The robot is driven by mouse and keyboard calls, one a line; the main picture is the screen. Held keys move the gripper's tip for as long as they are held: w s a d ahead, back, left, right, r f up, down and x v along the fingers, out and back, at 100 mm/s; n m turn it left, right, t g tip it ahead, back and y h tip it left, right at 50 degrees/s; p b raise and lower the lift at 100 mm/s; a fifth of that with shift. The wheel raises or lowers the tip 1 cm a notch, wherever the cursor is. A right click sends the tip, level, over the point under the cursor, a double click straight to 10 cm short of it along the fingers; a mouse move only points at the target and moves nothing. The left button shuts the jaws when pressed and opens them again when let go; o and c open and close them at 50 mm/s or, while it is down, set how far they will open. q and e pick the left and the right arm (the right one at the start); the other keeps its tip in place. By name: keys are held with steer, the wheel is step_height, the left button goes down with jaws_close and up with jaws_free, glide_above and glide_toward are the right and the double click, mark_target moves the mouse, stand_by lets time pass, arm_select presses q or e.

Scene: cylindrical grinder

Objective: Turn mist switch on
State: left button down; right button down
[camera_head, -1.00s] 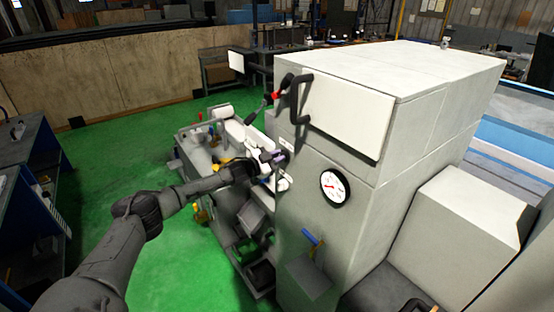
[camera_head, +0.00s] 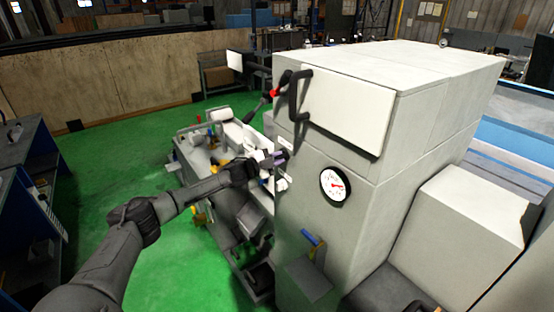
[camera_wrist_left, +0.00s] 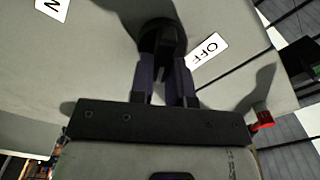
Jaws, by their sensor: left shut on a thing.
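The mist switch is a dark round knob (camera_wrist_left: 163,38) on the grey machine panel in the left wrist view. A white OFF label (camera_wrist_left: 208,50) lies to its right, and a cut-off label showing an N (camera_wrist_left: 53,8) is at the upper left. My left gripper (camera_wrist_left: 165,65) is shut on the knob, with one finger on each side of it. In the head view my left gripper (camera_head: 275,158) is at the near left edge of the tall machine housing, and the knob is too small to make out. My right gripper does not show.
The grey machine housing (camera_head: 400,72) fills the right side, with a dark handle (camera_head: 295,100), a round gauge (camera_head: 334,185) and a blue lever (camera_head: 312,238). A red-tipped lever (camera_head: 272,93) stands close above my left gripper. Green floor (camera_head: 110,165) is clear at left.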

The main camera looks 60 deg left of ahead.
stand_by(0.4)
arm_select(q)
steer(key=c, duration=1.1)
jaws_free()
steer(key=shift+s+f, duration=0.15)
steer(key=shift+s, duration=0.3)
steer(key=shift+s+b, duration=0.45)
steer(key=shift+s, duration=0.25)
steer(key=s, duration=1.1)
steer(key=shift+s+d+p, duration=0.25)
steer(key=shift+d+p, duration=0.05)
steer(key=shift+p, duration=0.05)
